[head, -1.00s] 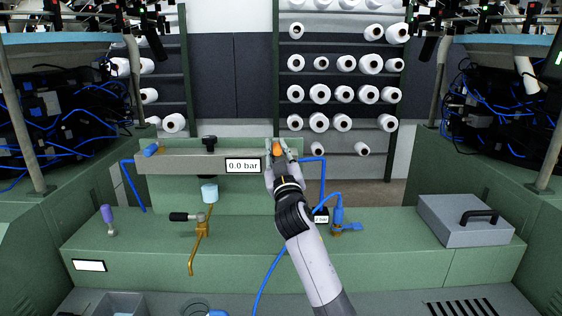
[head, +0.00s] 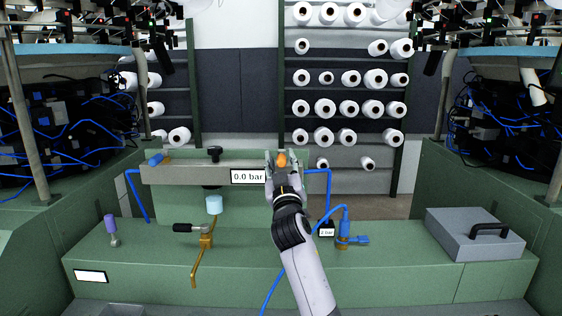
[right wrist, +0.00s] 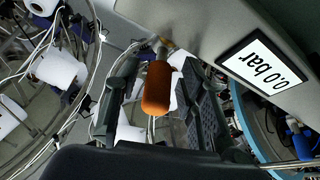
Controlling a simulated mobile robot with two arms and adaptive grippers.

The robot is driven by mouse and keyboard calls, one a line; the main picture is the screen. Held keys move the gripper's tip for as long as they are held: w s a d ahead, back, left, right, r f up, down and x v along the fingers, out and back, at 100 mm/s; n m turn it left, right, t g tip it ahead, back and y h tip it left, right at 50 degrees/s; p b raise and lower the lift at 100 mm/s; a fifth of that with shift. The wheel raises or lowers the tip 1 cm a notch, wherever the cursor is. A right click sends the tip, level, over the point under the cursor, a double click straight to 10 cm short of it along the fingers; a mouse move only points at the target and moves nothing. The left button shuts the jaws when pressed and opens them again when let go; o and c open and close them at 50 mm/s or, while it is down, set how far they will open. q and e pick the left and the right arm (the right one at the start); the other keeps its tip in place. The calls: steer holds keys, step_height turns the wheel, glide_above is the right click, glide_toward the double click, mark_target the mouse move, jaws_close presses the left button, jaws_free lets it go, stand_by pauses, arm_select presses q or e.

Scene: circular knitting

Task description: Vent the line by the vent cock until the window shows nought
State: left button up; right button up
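The window (head: 248,177) on the grey bar reads 0.0 bar, and it also shows 0.0 bar in the right wrist view (right wrist: 262,60). An orange handle (right wrist: 157,88) sticks out at the right end of the bar. I cannot tell from any label whether it is the vent cock. My right gripper (head: 283,157) is at this handle. In the right wrist view its fingers stand apart on either side of the handle, with gaps visible, so it is open around it. My left gripper is not in view.
A black knob (head: 214,153) and a blue handle (head: 155,159) sit on the bar's left part. Below are a brass cock with a black handle (head: 189,228), a purple-handled lever (head: 110,226), a blue valve (head: 344,236) with hose, and a grey lidded box (head: 474,235).

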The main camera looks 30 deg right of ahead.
steer(key=shift+s, duration=0.15)
steer(key=v, duration=1.1)
steer(key=shift+s+a, duration=0.2)
steer(key=shift+s, duration=0.1)
steer(key=shift+f, duration=0.25)
